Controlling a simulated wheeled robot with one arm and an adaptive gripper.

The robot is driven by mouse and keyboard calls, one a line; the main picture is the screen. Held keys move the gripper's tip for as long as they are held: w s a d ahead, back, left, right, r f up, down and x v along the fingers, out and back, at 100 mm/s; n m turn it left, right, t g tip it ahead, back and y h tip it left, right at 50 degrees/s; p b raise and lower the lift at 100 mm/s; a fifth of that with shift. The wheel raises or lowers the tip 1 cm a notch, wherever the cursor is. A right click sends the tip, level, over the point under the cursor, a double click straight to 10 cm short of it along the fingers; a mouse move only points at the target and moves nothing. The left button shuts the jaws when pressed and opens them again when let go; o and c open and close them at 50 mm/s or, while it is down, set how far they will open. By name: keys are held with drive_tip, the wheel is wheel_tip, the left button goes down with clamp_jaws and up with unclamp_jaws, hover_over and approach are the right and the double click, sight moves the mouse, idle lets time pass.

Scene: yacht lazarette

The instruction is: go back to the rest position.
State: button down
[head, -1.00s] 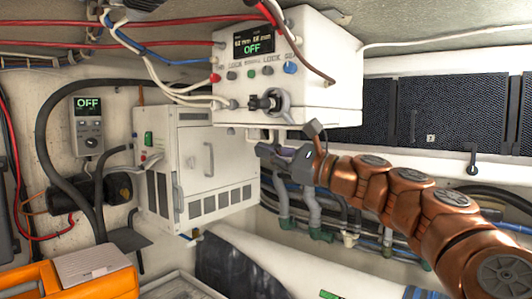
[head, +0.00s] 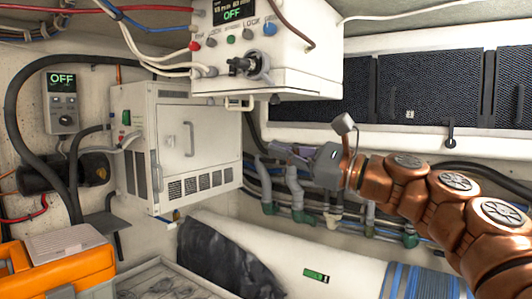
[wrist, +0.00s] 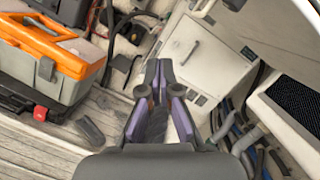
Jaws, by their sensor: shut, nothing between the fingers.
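My gripper (head: 286,150) is at the end of my copper-coloured arm, in the middle right of the head view. It is shut and empty, and points left toward the white cabinet (head: 205,150), apart from it. It hangs in the air below and right of the white control box (head: 295,55) with the OFF display. In the wrist view, the purple-sided fingers of my gripper (wrist: 158,66) come together at their tips, with the white cabinet (wrist: 205,55) beyond them.
An orange toolbox (head: 60,268) stands at the lower left. Pipes with green fittings (head: 298,195) run behind my gripper. A dark cloth (head: 225,262) lies over a white rounded surface (head: 290,245). Dark mesh panels (head: 430,85) line the right wall. Cables hang at the left.

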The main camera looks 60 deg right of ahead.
drive_tip(key=shift+s+f, duration=0.1)
drive_tip(key=shift+s, duration=0.25)
drive_tip(key=w+a+f+n+g+y, duration=0.4)
drive_tip(key=w+a+f+n+g, duration=0.35)
drive_tip(key=w+a, duration=0.6)
drive_tip(key=a+f+n+g, duration=0.6)
drive_tip(key=a+f+n, duration=0.2)
drive_tip(key=a+f, duration=0.8)
drive_tip(key=s+a+f+n+g+h, duration=0.1)
drive_tip(key=s+a+f+n+g, duration=0.15)
drive_tip(key=s+f, duration=0.35)
drive_tip(key=s+a+f+n+g+h, duration=0.1)
drive_tip(key=s+a+f+n+g, duration=0.2)
drive_tip(key=f, duration=0.4)
drive_tip(key=s+d+f+n+g+h, duration=0.2)
drive_tip(key=s+d+f+n+h, duration=0.1)
drive_tip(key=s+f+n, duration=0.3)
drive_tip(key=s+f+h, duration=0.1)
drive_tip(key=s+f, duration=0.1)
drive_tip(key=s, duration=0.1)
drive_tip(key=shift+s+d+n+g, duration=0.2)
drive_tip(key=shift+s+n+g, duration=0.2)
